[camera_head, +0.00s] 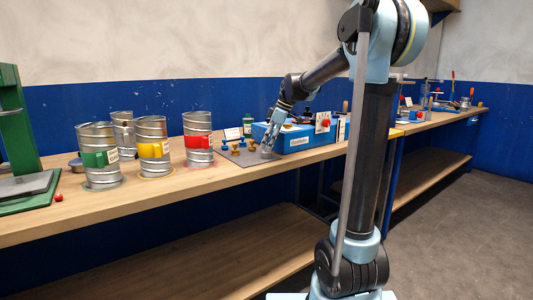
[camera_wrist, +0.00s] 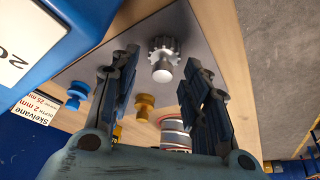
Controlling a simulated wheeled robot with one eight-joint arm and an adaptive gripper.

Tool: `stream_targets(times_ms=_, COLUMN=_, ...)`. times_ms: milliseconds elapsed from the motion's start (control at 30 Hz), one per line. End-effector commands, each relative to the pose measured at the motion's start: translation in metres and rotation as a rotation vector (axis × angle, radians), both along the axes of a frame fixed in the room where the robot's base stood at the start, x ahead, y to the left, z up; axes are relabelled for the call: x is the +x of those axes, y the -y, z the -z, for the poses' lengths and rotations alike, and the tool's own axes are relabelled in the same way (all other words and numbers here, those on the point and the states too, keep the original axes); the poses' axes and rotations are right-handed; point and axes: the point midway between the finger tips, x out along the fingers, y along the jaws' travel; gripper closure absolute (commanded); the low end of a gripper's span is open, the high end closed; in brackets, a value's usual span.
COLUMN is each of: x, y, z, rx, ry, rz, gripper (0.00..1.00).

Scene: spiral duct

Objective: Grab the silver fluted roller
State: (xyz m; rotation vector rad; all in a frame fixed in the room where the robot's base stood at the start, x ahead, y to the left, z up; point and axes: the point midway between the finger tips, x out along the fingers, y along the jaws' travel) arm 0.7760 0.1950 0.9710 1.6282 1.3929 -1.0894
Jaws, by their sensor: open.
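The silver fluted roller (camera_wrist: 162,56) stands on a grey mat (camera_wrist: 195,32), its toothed part and paler round end showing in the wrist view. In the head view the roller (camera_head: 266,154) is small, at the mat's right side beside the blue box. My gripper (camera_wrist: 163,68) is open, with one finger on each side of the roller in the wrist view. I cannot tell how far the fingertips are from it. In the head view my gripper (camera_head: 272,138) points down just above the roller.
The blue box (camera_head: 298,139) is close beside my gripper. Blue (camera_wrist: 79,95) and brass (camera_wrist: 145,102) rollers stand on the mat nearby. Metal cans with green (camera_head: 98,160), yellow (camera_head: 152,150) and red (camera_head: 197,142) bands stand to the left on the bench.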

Motion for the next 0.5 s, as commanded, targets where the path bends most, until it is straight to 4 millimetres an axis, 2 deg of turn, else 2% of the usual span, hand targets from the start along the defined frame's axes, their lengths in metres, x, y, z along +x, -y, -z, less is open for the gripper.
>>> stream_targets(times_ms=200, x=0.000, y=-0.009, z=0.026, rx=0.000, ry=0.000, rz=0.000, gripper=0.57)
stream_targets(times_ms=500, x=0.000, y=-0.011, z=0.032, rx=0.000, ry=0.001, rz=0.001, gripper=0.57)
